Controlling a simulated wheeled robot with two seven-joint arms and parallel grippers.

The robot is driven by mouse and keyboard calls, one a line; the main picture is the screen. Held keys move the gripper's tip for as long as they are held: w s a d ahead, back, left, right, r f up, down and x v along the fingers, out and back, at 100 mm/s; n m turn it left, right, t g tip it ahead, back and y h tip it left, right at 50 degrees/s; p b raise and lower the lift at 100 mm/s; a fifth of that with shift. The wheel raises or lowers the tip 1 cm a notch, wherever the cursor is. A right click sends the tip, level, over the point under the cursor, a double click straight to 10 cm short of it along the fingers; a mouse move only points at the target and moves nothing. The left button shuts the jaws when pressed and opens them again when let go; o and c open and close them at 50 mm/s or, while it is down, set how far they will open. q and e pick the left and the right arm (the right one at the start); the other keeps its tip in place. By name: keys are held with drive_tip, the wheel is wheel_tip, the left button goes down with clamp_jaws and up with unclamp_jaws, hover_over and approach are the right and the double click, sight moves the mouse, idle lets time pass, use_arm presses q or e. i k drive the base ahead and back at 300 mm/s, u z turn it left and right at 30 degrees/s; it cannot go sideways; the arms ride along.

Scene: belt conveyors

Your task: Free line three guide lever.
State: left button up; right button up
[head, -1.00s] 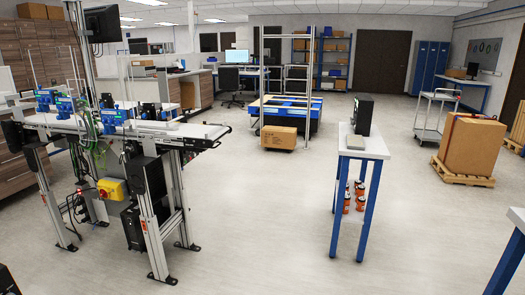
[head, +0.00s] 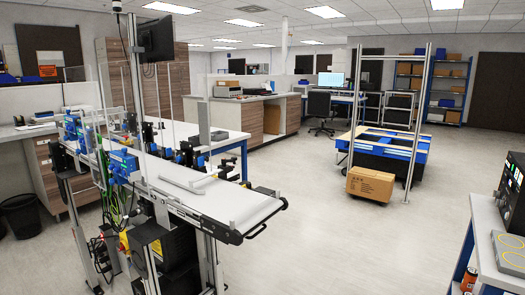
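A belt conveyor (head: 235,205) with a white belt stands at left centre, its rounded end pointing right toward me. Several blue units (head: 124,163) are mounted along its left side. A white angled bar (head: 188,182) lies on or just above the belt. Small black and blue fittings stand along the far side of the belt. I cannot tell which part is the line three guide lever; no line number is readable. Neither of my grippers shows in the head view.
A cardboard box (head: 370,185) stands on the floor before a blue-edged low platform (head: 382,150) with an upright metal frame. A blue-legged table (head: 490,240) is at the right edge. A dark monitor (head: 156,38) hangs above the conveyor. The floor between conveyor and table is clear.

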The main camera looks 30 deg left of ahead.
sight(224, 162)
drive_tip(key=i, duration=2.95)
drive_tip(key=u, duration=1.6)
drive_tip(key=i, duration=0.5)
drive_tip(key=u, duration=2.75)
